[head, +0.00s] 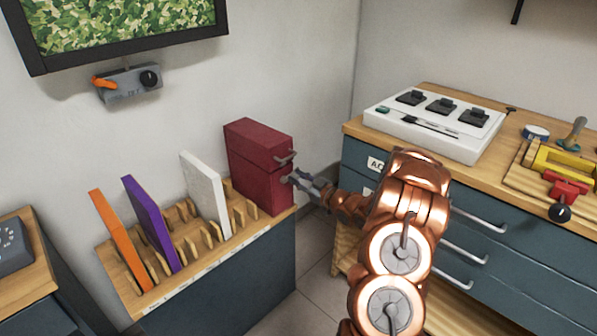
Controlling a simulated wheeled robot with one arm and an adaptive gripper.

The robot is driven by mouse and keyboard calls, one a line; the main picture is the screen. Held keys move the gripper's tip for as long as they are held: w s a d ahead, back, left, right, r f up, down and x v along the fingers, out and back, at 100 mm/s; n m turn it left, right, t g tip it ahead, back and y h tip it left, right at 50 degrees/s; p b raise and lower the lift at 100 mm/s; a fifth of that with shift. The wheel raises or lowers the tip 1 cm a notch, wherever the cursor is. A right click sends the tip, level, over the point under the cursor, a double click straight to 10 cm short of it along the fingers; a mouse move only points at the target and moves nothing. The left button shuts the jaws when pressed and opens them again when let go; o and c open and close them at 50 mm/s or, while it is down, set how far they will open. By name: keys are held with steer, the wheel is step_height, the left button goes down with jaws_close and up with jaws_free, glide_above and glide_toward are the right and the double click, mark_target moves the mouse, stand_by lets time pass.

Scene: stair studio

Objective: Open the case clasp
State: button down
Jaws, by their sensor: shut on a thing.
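The dark red case (258,168) stands upright at the right end of the slotted wooden rack top. A metal clasp (286,158) shows on its right-hand face, near the seam between the upper and lower parts. My gripper (293,179) reaches in from the right at that face, just below the upper metal piece. It is shut on a part of the clasp; the fingers hide most of that part. The seam looks closed.
An orange panel (120,241), a purple panel (151,224) and a white panel (205,194) stand in the rack (237,236) left of the case. A drawer cabinet (485,222) with a white switch box (436,122) stands at right. A narrow floor gap (313,252) lies between rack and cabinet.

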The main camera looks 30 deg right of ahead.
stand_by(0.4)
steer(key=c, duration=1)
jaws_free()
steer(key=shift+s, duration=0.1)
steer(key=v, duration=1.1)
steer(key=shift+s+d, duration=0.2)
steer(key=shift+s, duration=0.2)
steer(key=shift+w, duration=0.1)
